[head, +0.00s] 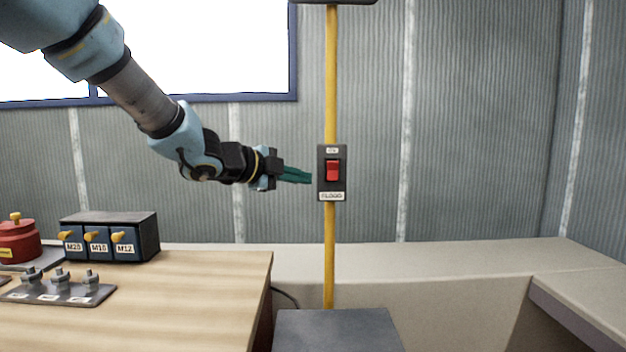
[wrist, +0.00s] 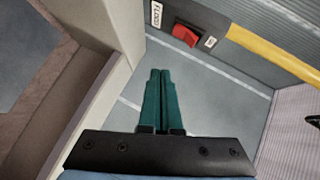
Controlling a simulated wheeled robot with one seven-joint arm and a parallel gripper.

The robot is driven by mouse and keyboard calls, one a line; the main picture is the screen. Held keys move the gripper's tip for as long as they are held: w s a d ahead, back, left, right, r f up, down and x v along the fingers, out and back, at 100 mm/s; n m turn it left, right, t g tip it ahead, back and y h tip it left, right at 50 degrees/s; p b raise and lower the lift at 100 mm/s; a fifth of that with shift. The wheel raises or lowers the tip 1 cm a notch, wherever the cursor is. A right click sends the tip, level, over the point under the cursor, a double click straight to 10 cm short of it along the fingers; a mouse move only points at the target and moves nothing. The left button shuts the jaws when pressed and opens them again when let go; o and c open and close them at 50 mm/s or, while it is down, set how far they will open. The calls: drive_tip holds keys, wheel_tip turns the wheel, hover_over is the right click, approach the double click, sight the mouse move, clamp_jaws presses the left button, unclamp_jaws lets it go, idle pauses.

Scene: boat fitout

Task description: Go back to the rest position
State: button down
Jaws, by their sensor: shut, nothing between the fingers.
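My gripper (head: 308,179) is at the end of my arm, stretched out to the right in the head view. Its green fingers are shut together with nothing between them. The fingertips are just left of a dark switch box (head: 325,190) with a red rocker switch (head: 333,170), on a yellow pole (head: 331,85). In the wrist view my gripper (wrist: 160,72) points up the picture, and the red switch (wrist: 186,35) shows just beyond the fingertips, slightly right. A small gap seems to separate fingers and box.
A wooden bench (head: 190,300) at lower left carries a dark drawer box (head: 148,228), a plate of bolts (head: 58,297) and a red round object (head: 18,245). A grey box top (head: 338,330) stands below the pole. A beige ledge (head: 450,262) runs along the corrugated wall.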

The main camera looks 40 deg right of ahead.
drive_tip(key=shift+a, duration=0.4)
drive_tip(key=w+a+f+n+t+y, duration=0.3)
drive_tip(key=w+a+f+n, duration=0.3)
drive_tip(key=a, duration=0.3)
drive_tip(key=w+a+f+n+t+y, duration=0.35)
drive_tip(key=w+a+n, duration=0.3)
drive_tip(key=a, duration=0.25)
drive_tip(key=a+f+n+y, duration=0.3)
drive_tip(key=a+n, duration=0.1)
drive_tip(key=a, duration=0.5)
drive_tip(key=a+f+n+y, duration=0.3)
drive_tip(key=a+f+n, duration=0.1)
drive_tip(key=a, duration=0.4)
drive_tip(key=s+a+f+n+g+y, duration=0.1)
drive_tip(key=s+a+f+n+g, duration=0.1)
drive_tip(key=s+a+n, duration=0.3)
drive_tip(key=s+a+f+n+g+y+p, duration=0.1)
drive_tip(key=s+a+f+n+g, duration=0.2)
drive_tip(key=s+a+n, duration=0.2)
drive_tip(key=s+a, duration=0.3)
drive_tip(key=a, duration=0.1)
drive_tip(key=shift+s+f+g, duration=0.35)
drive_tip(key=shift+f, duration=0.05)
